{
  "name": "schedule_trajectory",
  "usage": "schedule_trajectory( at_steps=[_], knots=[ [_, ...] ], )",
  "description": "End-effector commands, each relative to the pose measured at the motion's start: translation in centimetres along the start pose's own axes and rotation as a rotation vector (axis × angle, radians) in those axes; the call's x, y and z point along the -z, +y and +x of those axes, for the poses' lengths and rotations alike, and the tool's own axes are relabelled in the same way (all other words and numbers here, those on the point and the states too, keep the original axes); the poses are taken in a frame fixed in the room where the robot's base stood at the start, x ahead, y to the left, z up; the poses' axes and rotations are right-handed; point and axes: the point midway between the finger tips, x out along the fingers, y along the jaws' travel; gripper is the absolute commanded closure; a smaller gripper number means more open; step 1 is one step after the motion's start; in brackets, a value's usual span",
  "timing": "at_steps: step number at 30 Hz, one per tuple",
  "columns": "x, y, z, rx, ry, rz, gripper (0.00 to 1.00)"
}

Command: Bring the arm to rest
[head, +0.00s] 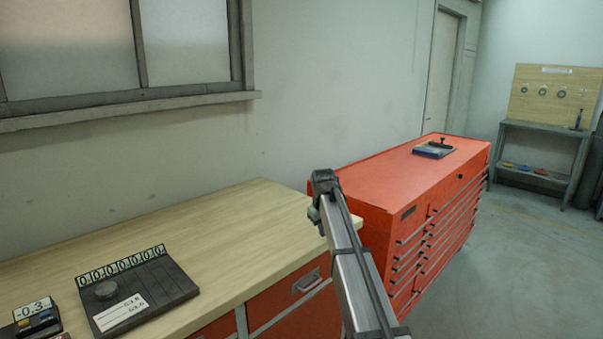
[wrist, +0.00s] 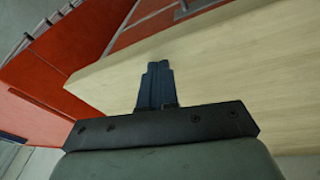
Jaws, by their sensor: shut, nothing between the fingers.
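My gripper (wrist: 158,68) shows in the wrist view with its two dark fingers together and nothing between them. The fingers stand out over the pale wooden bench top (wrist: 225,70), clear of any object. In the head view my arm rises from the lower right to a bend beside the right end of the bench (head: 225,225). I cannot make out the fingers there.
A red tool cabinet (head: 375,185) stands close behind my arm, with a small tray (head: 434,150) on top. A dark board (head: 150,295) with number tiles and a small display box (head: 38,318) lie on the bench. A shelf with a pegboard (head: 545,95) stands far right.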

Motion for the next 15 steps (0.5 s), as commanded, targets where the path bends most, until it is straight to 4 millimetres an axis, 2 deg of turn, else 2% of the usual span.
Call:
schedule_trajectory(
  at_steps=[1,3,9,12,15],
  knots=[
    [-1.4,2.4,0.4,-0.009,-0.005,0.024,1.0],
    [-3.0,5.2,0.8,-0.019,-0.011,0.05,1.0],
    [-8.6,12.4,2.7,-0.046,-0.037,0.128,1.0],
    [-11.9,14.9,4.8,-0.051,-0.058,0.166,1.0],
    [-14.9,15.4,7.8,-0.042,-0.085,0.195,1.0]
  ],
)
